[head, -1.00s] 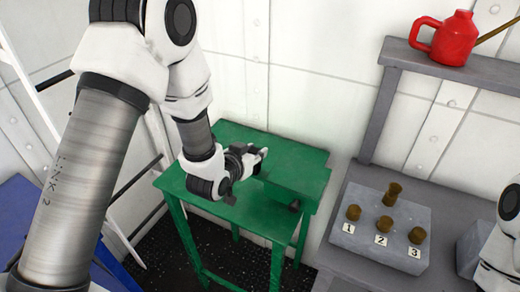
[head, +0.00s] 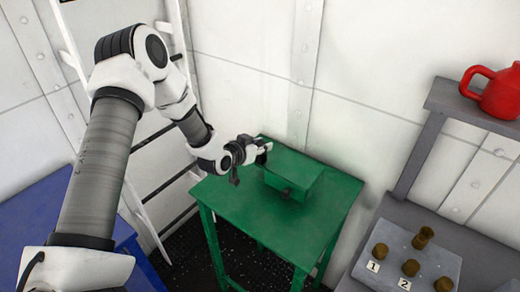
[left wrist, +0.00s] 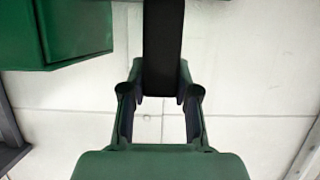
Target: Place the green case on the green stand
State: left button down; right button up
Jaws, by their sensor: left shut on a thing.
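The green case (head: 298,181) is a box with a dark latch on its front, at the green stand (head: 310,226). It looks low over or on the stand top; green against green, I cannot tell whether it touches. My left gripper (head: 262,154) is at the case's left end, at the back left of the stand. In the left wrist view its fingers (left wrist: 160,92) are shut on a black bar, which looks like the case's handle. A green box side, likely the case (left wrist: 70,35), fills the upper left there. My right gripper is not in view.
A grey bench (head: 375,240) at right bears a block with brown pegs (head: 408,262) and numbered labels. A red can (head: 497,92) sits on the shelf above. A blue surface (head: 35,215) and a white ladder are at left. The stand's front is bare.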

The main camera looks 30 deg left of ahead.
pick_arm(q)
jog(key=shift+w+a, duration=0.15)
jog(key=shift+a, duration=0.25)
jog(key=shift+f+p, duration=0.55)
jog(key=shift+f, duration=1.25)
jog(key=c, duration=1.3)
grip_release()
jog(key=shift+f, duration=0.15)
jog(key=o, duration=0.4)
jog(key=shift+o, duration=0.2)
